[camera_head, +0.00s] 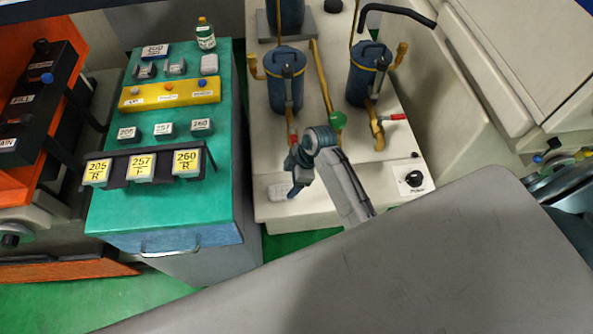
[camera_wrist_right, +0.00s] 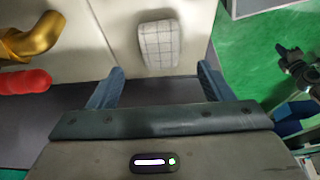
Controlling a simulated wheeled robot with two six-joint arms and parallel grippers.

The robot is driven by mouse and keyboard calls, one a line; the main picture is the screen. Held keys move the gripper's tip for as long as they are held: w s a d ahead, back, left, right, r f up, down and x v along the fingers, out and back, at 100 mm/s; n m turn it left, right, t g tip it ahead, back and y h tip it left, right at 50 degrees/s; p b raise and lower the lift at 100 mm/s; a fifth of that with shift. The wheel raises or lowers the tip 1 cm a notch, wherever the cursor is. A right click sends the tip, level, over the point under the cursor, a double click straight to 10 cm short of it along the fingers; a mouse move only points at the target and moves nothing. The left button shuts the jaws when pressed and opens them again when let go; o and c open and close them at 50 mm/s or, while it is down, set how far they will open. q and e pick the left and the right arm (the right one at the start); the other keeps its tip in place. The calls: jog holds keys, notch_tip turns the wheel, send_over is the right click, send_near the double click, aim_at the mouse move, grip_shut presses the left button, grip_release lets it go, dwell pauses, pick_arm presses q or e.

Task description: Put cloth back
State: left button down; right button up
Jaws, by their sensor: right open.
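A small white cloth with a grey grid pattern (camera_wrist_right: 158,45) lies on the cream machine top in the right wrist view. In the head view it shows as a pale patch (camera_head: 280,191) at the front left of the cream machine, partly behind my gripper. My right gripper (camera_head: 294,188) is above and beside it; in the wrist view its two blue-grey fingers (camera_wrist_right: 158,82) are spread apart with nothing between them. The cloth lies just beyond the fingertips, roughly centred between them. I cannot tell whether the fingers touch it. My left gripper is not in the head view.
Blue canisters (camera_head: 287,88) and brass pipes rise behind my gripper. A gold pipe (camera_wrist_right: 30,45) and red handle (camera_wrist_right: 25,82) are near the fingers.

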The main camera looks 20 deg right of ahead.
jog(key=v, duration=0.5)
jog(key=shift+r+b, duration=0.15)
jog(key=shift+b, duration=0.15)
jog(key=s+d+r+m+t+h, duration=0.1)
jog(key=s+d+r+m+h, duration=0.15)
jog(key=s+m, duration=0.35)
jog(key=s+d+r+m+t+h, duration=0.1)
jog(key=s+d+r+m, duration=0.15)
jog(key=s, duration=0.65)
jog(key=s+d+r+m+t+h, duration=0.1)
jog(key=s+d+m+h, duration=0.15)
jog(key=s+m, duration=0.35)
jog(key=d+f+g+b, duration=0.2)
jog(key=d+f, duration=0.1)
jog(key=f, duration=2.9)
jog(key=s+d+f+g+y+b, duration=0.1)
jog(key=s+f+b, duration=0.1)
jog(key=s+f, duration=1.7)
notch_tip(320, 180, down, 2)
jog(key=shift+d+f, duration=0.2)
